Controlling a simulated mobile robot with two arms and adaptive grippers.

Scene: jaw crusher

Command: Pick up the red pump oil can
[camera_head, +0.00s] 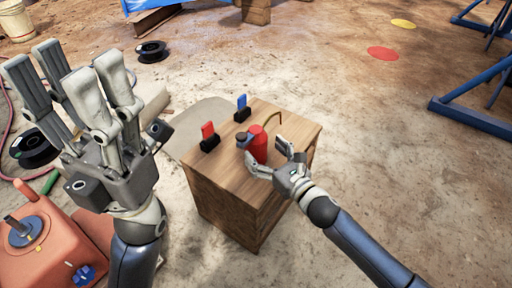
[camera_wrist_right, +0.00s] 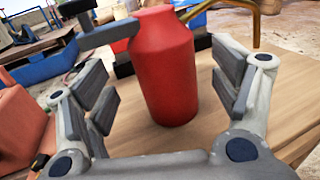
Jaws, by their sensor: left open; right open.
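The red pump oil can (camera_head: 258,143) stands upright on a wooden box (camera_head: 230,200) in the head view. It has a dark pump lever at its top and a thin brass spout curving to the right. My right gripper (camera_head: 269,162) is open at the can's near side. In the right wrist view the can (camera_wrist_right: 165,70) stands between the spread fingers of my right gripper (camera_wrist_right: 168,100), with a visible gap on each side. My left gripper (camera_head: 85,85) is open, empty and raised on the left, well away from the can.
A red clip-like item (camera_head: 208,136) and a blue one (camera_head: 242,108), each with a black base, stand on the box left of and behind the can. An orange machine (camera_head: 45,245) is at lower left. Blue metal stands (camera_head: 475,115) are at right. The ground right of the box is clear.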

